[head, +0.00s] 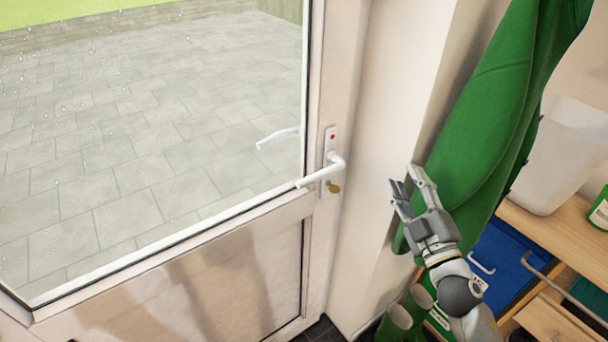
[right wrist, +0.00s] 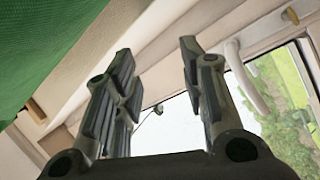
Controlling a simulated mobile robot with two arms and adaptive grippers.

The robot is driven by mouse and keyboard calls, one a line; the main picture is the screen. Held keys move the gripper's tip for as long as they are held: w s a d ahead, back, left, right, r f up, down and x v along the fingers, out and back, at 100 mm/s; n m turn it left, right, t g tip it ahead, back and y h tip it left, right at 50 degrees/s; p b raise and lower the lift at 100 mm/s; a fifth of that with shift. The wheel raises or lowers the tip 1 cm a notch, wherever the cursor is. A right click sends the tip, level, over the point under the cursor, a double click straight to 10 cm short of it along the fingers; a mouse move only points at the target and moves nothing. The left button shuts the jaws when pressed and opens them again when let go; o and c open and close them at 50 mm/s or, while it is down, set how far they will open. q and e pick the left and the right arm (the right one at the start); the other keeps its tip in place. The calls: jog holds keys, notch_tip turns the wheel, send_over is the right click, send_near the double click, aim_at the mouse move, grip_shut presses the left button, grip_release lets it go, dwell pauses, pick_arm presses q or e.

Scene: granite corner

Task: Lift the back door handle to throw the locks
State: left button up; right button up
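The white door handle (head: 322,173) sits on a white backplate (head: 331,150) on the back door (head: 240,265). Its lever points left and slightly down in the head view. A brass piece (head: 334,188) is just below it. My right gripper (head: 408,180) is right of the handle, apart from it, in front of the wall beside the door. Its fingers are open and empty. In the right wrist view the open fingers (right wrist: 160,75) have nothing between them, and a white curved bar (right wrist: 243,80), apparently the handle, is right of them. My left gripper is not in view.
A green coat (head: 490,110) hangs right of my right gripper, close to it. A wooden shelf (head: 540,232) with a white bin (head: 562,150) stands at the right, with green boots (head: 398,318) below. The space between gripper and handle is clear. Another lever (head: 277,138) shows outside the glass.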

jog(key=w+a+r+n+g+y, duration=0.1)
jog(key=a+n+g+y, duration=0.5)
jog(key=n+y, duration=0.4)
jog(key=n+g, duration=0.5)
jog(key=n, duration=0.2)
send_near(319, 178)
jog(key=shift+y, duration=0.3)
jog(key=p+x, duration=0.1)
jog(key=x, duration=0.4)
jog(key=p+x, duration=0.1)
jog(key=x, duration=0.4)
jog(key=shift+w+d+f, duration=0.1)
jog(key=shift+f, duration=0.05)
jog(key=shift+w+a+f+p, duration=0.1)
jog(key=shift+w+a+p, duration=0.2)
jog(key=shift+w+a, duration=0.25)
jog(key=shift+s, duration=0.1)
jog(key=shift+c, duration=0.2)
jog(key=shift+a, duration=0.1)
grip_shut()
